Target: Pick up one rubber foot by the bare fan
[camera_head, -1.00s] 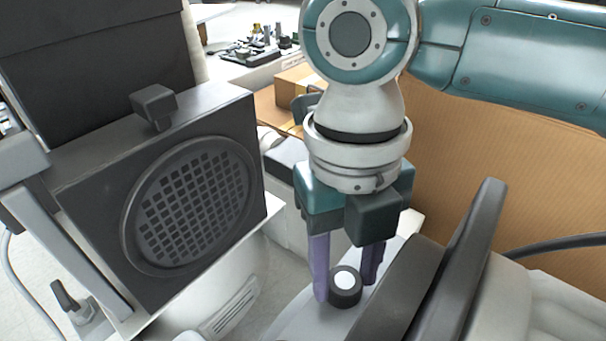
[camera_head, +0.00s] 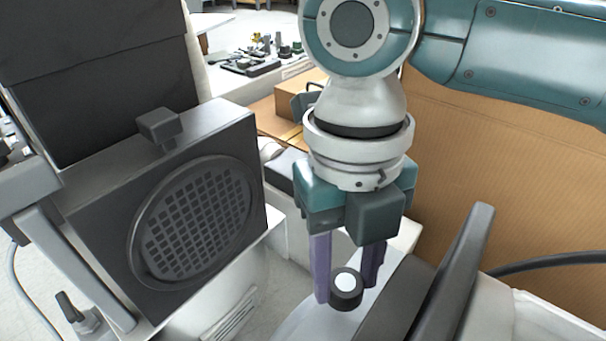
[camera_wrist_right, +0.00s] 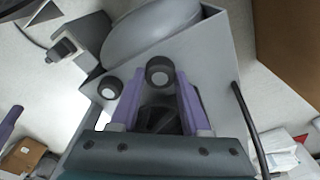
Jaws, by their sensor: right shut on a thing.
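My right gripper (camera_head: 347,288) is shut on a black rubber foot (camera_head: 346,291) with a white round centre. In the right wrist view the same foot (camera_wrist_right: 159,73) sits between the purple fingertips, over a grey surface (camera_wrist_right: 190,62); I cannot tell whether it touches that surface. A second, similar foot (camera_wrist_right: 110,88) is just left of the fingers in that view. A dark square housing with a round grille (camera_head: 195,217) stands at left in the head view. A purple finger (camera_wrist_right: 11,122), apparently my left gripper's, shows at the left edge of the wrist view; its opening is hidden.
A dark upright panel (camera_head: 458,265) stands close to the right of my right gripper. A cardboard surface (camera_head: 520,190) is behind it, with a black cable (camera_head: 550,259) in front. A small cardboard box (camera_head: 290,113) and a bench with small parts (camera_head: 262,55) are farther back.

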